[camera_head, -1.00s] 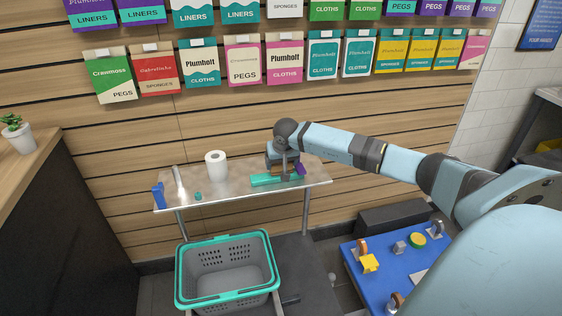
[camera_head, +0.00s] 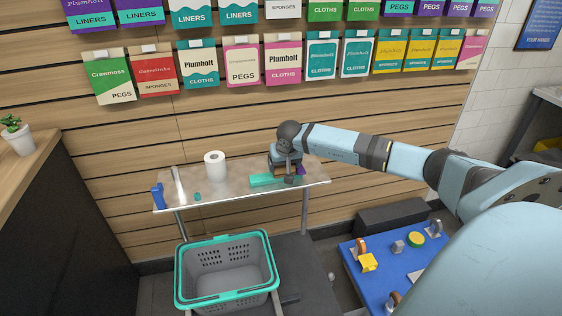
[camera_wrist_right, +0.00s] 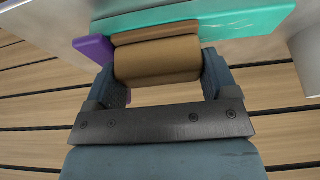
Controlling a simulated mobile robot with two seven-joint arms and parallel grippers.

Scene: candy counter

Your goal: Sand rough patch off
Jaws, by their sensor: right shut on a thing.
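A teal board (camera_head: 262,180) lies on the metal shelf table; it also crosses the top of the right wrist view (camera_wrist_right: 225,20). My right gripper (camera_head: 288,172) is over the right part of the board. In the wrist view its fingers are shut on a brown sanding block (camera_wrist_right: 158,60), one on each side. A thinner brown strip (camera_wrist_right: 155,33) shows between the block and the teal surface; I cannot tell whether it is part of the block or a patch on the board. A purple piece (camera_wrist_right: 93,50) sits beside the block. My left gripper is out of view.
On the metal table (camera_head: 232,193) stand a white paper roll (camera_head: 215,164), a small teal item (camera_head: 197,196) and a blue item (camera_head: 158,196). A grey basket (camera_head: 227,278) stands in front. A blue board with fittings (camera_head: 380,285) lies lower right. Hanging packets line the wall behind.

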